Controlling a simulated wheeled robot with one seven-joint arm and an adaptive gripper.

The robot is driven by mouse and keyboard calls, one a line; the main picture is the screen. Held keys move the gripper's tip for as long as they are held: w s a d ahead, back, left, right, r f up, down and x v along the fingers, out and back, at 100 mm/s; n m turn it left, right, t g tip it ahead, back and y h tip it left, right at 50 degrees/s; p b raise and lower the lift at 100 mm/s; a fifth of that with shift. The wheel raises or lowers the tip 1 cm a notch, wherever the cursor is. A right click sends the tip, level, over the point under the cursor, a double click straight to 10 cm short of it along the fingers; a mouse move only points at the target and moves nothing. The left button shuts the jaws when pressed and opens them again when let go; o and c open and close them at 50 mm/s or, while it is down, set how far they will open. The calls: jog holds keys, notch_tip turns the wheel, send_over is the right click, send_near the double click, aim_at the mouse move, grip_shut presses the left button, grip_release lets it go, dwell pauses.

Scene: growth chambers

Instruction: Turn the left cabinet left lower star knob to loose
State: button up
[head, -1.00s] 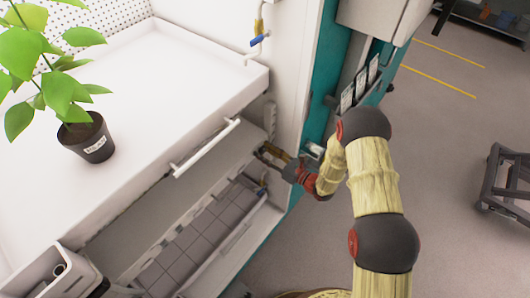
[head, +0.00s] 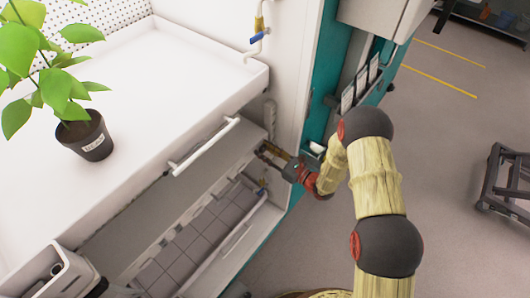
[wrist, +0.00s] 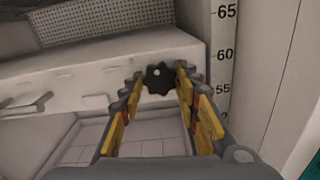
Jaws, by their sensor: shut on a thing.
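The black star knob (wrist: 160,77) shows in the wrist view, with a small pale spot on its face. It sits at the front of the white cabinet, beside the upright scale. My gripper (wrist: 159,78) has its yellow-padded fingers on both sides of the knob and is shut on it. In the head view my gripper (head: 268,153) reaches into the gap under the upper tray's right corner. The knob cannot be made out there.
A white tray (head: 175,60) with a potted plant (head: 88,138) lies above. A white bar handle (head: 205,146) runs along its front, near my gripper. A lower tiled shelf (head: 195,240) is below. A blue-handled valve (head: 258,38) is on the wall.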

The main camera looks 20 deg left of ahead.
jog(key=n+b, duration=0.3)
jog(key=n, duration=0.1)
jog(key=shift+f, duration=0.15)
jog(key=n+b, duration=0.3)
jog(key=n, duration=0.2)
jog(key=shift+w, duration=0.1)
jog(key=n+b, duration=0.3)
jog(key=shift+b, duration=0.4)
jog(key=n+b, duration=0.4)
jog(key=shift+n, duration=0.5)
jog(key=o, duration=1.1)
jog(key=shift+o, duration=0.3)
jog(key=shift+r, duration=0.2)
jog(key=shift+d, duration=0.1)
jog(key=v, duration=1.2)
